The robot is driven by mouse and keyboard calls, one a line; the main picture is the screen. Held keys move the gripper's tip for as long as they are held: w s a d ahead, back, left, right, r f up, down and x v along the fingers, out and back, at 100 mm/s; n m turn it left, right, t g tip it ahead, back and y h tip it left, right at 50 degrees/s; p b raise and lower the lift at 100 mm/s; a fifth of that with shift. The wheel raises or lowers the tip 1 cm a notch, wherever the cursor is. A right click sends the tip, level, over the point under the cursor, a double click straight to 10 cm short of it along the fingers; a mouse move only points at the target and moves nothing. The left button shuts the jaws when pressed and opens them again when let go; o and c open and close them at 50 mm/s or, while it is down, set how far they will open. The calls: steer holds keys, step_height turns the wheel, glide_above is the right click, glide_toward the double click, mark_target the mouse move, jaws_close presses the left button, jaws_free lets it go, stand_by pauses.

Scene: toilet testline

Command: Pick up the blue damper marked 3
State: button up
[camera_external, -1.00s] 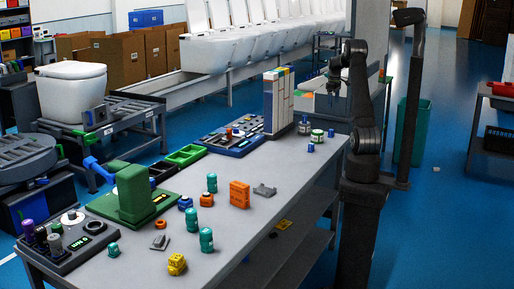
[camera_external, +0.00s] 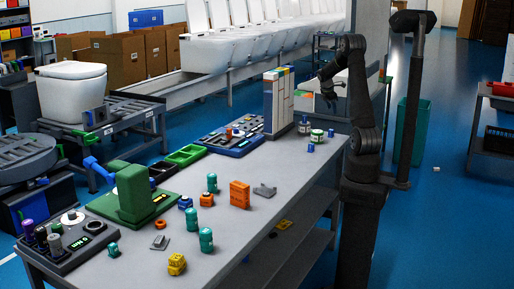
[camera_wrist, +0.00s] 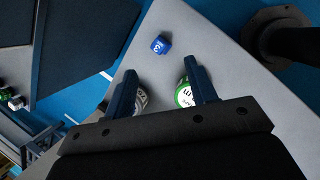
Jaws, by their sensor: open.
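A small blue damper with a white mark that looks like a 3 (camera_wrist: 160,45) lies near the table corner in the wrist view. It is ahead of my gripper (camera_wrist: 160,76), between the lines of its two fingers and apart from them. In the external view my gripper (camera_external: 328,95) hangs open and empty above the far right end of the table. Two small blue pieces stand below it there, one nearer the right edge (camera_external: 331,133) and one closer to the viewer (camera_external: 311,148). Their marks are too small to read in that view.
A green-and-white jar (camera_wrist: 183,95) stands by the right finger, and a pale jar (camera_wrist: 140,101) is partly hidden by the left finger.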

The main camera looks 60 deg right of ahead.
steer(key=w+a+f+n+t+h, duration=0.1)
steer(key=a+n+h, duration=0.2)
steer(key=a+n, duration=0.35)
steer(key=n, duration=0.2)
glide_toward(331, 130)
steer(key=x, duration=0.5)
steer(key=shift+w+d+f, duration=0.1)
steer(key=shift+w+d, duration=0.1)
steer(key=shift+d, duration=0.05)
steer(key=shift+x, duration=2.65)
steer(key=shift+s, duration=0.2)
steer(key=c, duration=1.1)
